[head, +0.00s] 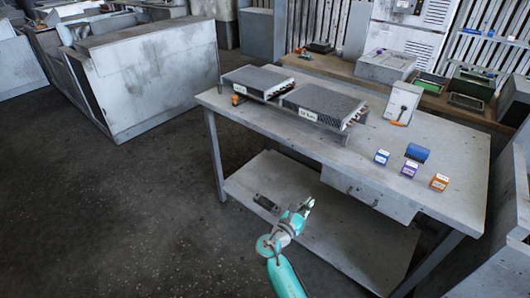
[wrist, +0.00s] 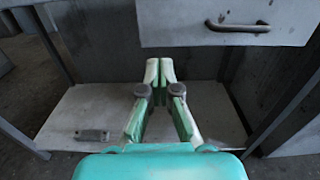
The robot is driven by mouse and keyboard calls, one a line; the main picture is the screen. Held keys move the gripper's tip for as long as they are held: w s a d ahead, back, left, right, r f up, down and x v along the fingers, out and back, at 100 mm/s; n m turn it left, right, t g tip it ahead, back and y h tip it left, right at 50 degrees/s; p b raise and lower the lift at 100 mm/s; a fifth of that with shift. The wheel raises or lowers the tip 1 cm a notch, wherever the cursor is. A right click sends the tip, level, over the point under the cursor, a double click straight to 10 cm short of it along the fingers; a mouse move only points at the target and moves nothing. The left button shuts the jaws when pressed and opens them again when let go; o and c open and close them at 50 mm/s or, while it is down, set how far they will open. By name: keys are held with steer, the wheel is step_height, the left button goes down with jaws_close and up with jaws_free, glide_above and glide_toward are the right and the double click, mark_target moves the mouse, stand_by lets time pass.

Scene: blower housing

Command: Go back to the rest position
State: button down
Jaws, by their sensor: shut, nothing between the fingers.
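My gripper (head: 308,203) is at the front of the grey workbench (head: 335,155), below the level of its top and in front of the lower shelf in the head view. In the wrist view my gripper (wrist: 160,68) has its green fingertips together with nothing between them. The drawer front (wrist: 220,22) with a dark handle is just beyond the fingertips in the wrist view. The gap between fingers and drawer cannot be told exactly.
A small grey part (wrist: 92,135) lies on the lower shelf (wrist: 65,115). Open floor (head: 130,210) is at the left.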

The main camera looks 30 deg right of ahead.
steer(key=s+a+f+m+t+y, duration=0.2)
steer(key=s+a+f+y, duration=0.4)
steer(key=s, duration=0.3)
steer(key=s+a+f+m+t+y, duration=0.2)
steer(key=s+a+f+m+y, duration=0.1)
steer(key=s+a+f, duration=0.45)
steer(key=s+a+r+m+t+y, duration=0.15)
steer(key=s+a+m+y, duration=0.35)
steer(key=s, duration=0.6)
steer(key=s+a+r+m+t+y, duration=0.1)
steer(key=s+a+r+m, duration=0.2)
steer(key=s+r+m, duration=0.3)
steer(key=s+a+r+m+t+y, duration=0.2)
steer(key=s+a+r+m, duration=0.2)
steer(key=r, duration=1.1)
steer(key=s+m, duration=0.2)
steer(key=s, duration=0.2)
steer(key=shift+s+a+r, duration=0.25)
steer(key=shift+a+r, duration=0.05)
steer(key=shift+d, duration=0.1)
